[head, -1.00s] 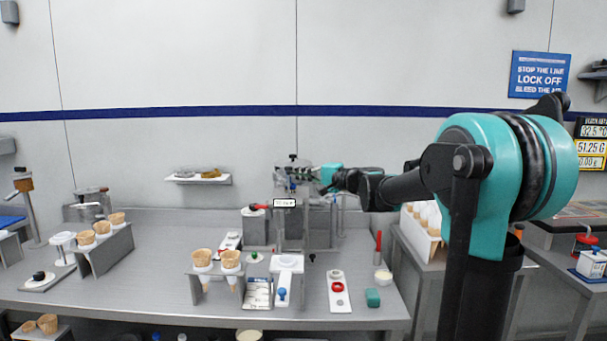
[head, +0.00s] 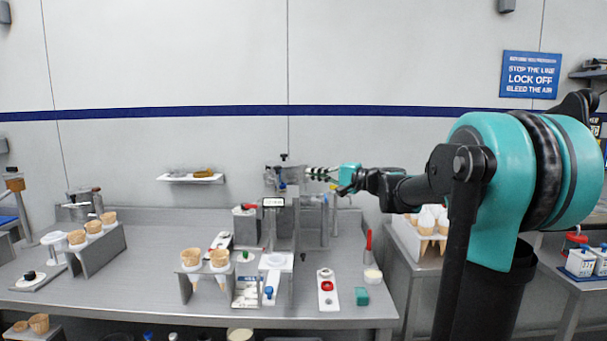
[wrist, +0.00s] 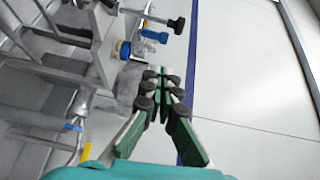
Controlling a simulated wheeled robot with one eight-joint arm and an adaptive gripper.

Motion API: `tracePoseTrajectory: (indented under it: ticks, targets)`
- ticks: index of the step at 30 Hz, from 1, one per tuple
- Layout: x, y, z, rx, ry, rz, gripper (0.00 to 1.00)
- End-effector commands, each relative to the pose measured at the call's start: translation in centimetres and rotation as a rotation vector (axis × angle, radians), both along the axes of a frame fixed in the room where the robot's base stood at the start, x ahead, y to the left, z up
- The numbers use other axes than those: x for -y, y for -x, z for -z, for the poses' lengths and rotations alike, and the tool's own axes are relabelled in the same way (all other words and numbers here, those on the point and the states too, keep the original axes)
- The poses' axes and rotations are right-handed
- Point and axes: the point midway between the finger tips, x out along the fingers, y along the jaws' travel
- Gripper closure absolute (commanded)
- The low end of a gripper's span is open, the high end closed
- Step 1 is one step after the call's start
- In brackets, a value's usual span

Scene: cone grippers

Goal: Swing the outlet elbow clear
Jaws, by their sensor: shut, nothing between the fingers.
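The metal machine with the small display (head: 273,202) stands at the back middle of the bench. At its top is a fitting with a blue-ringed collar (wrist: 123,49), which looks like the outlet elbow, though I cannot be sure. A blue lever (wrist: 154,36) and a black knob (wrist: 176,25) sit beside it; the knob also shows in the head view (head: 284,157). My gripper (head: 308,173) is just right of the machine's top. In the wrist view my gripper's (wrist: 157,72) green fingers are shut and empty, below and right of the collar, apparently apart from it.
Cone racks (head: 102,252) stand at the left, and another (head: 187,284) at the front middle. A red-handled tool (head: 368,246) stands near the right edge.

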Motion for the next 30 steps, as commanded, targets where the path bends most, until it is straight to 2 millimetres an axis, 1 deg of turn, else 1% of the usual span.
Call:
tracePoseTrajectory:
  ticks: [1, 3, 6, 9, 14, 23, 26, 30]
  targets:
    - [0.8, 0.5, 0.0, 0.000, 0.000, 0.003, 1.00]
    - [1.8, 1.2, -0.1, 0.000, 0.000, 0.004, 1.00]
    - [2.7, 1.9, -0.1, 0.000, 0.000, 0.003, 1.00]
    - [3.3, 2.4, -0.1, 0.000, 0.000, 0.001, 1.00]
    - [3.6, 2.6, -0.2, 0.000, 0.000, 0.000, 1.00]
    - [3.6, 2.5, -0.2, 0.000, 0.000, -0.003, 1.00]
    - [3.7, 1.9, -0.3, 0.000, 0.000, -0.021, 1.00]
    - [4.1, 0.2, -0.6, 0.000, 0.001, -0.081, 1.00]
